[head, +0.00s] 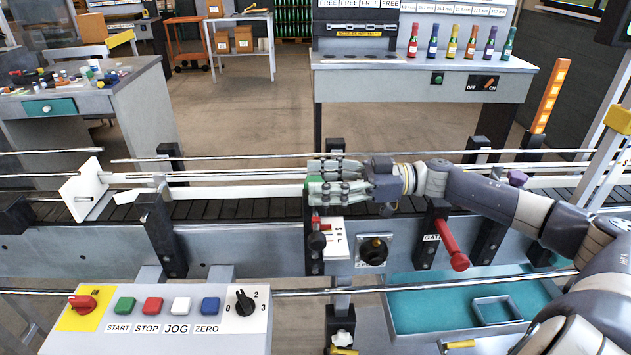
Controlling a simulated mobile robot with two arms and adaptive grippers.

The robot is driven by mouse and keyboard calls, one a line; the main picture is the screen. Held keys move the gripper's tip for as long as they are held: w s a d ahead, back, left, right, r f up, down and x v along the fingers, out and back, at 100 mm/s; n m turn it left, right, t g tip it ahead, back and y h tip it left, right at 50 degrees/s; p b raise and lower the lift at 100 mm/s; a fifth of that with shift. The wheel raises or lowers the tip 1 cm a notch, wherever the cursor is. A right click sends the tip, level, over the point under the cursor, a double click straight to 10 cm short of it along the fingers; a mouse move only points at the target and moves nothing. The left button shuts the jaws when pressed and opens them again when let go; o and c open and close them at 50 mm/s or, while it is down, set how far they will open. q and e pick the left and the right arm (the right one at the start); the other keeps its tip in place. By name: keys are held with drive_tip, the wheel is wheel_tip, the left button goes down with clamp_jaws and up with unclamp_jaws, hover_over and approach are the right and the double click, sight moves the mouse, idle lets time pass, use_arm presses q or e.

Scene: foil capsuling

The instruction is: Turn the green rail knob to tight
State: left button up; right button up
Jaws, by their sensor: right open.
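My right gripper (314,180) reaches in from the right over the conveyor, its fingers pointing left. It is open, with a gap between the fingers. Just under the fingers, a small red part and a dark knob (317,241) show on the bracket, beside a white lettered plate (336,238). I cannot tell whether the fingers touch anything. My left gripper is not in view.
A red lever (453,248) marked GATE juts from the conveyor front. A button panel (170,335) stands at the front left. A white guide plate (84,190) is on the conveyor (240,209) at left. A teal tray (412,312) lies below right. Metal rails run across.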

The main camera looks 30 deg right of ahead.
drive_tip(key=shift+w+a, duration=0.4)
drive_tip(key=shift+a, duration=0.2)
drive_tip(key=c, duration=1.1)
drive_tip(key=shift+s+r+m+t+p, duration=0.1)
drive_tip(key=shift+r+m+t+p, duration=0.15)
drive_tip(key=shift+p, duration=0.6)
drive_tip(key=m+t+h+p, duration=0.6)
drive_tip(key=h+p, duration=0.1)
drive_tip(key=p, duration=0.8)
drive_tip(key=shift+m+t+h, duration=0.25)
drive_tip(key=shift+t+h, duration=0.1)
drive_tip(key=shift+h, duration=0.05)
drive_tip(key=shift+f+m+t+h+p, duration=0.15)
drive_tip(key=shift+m+t+h+p, duration=0.45)
drive_tip(key=shift+m+h+p, duration=0.95)
drive_tip(key=shift+n+h, duration=0.25)
drive_tip(key=shift+n, duration=0.2)
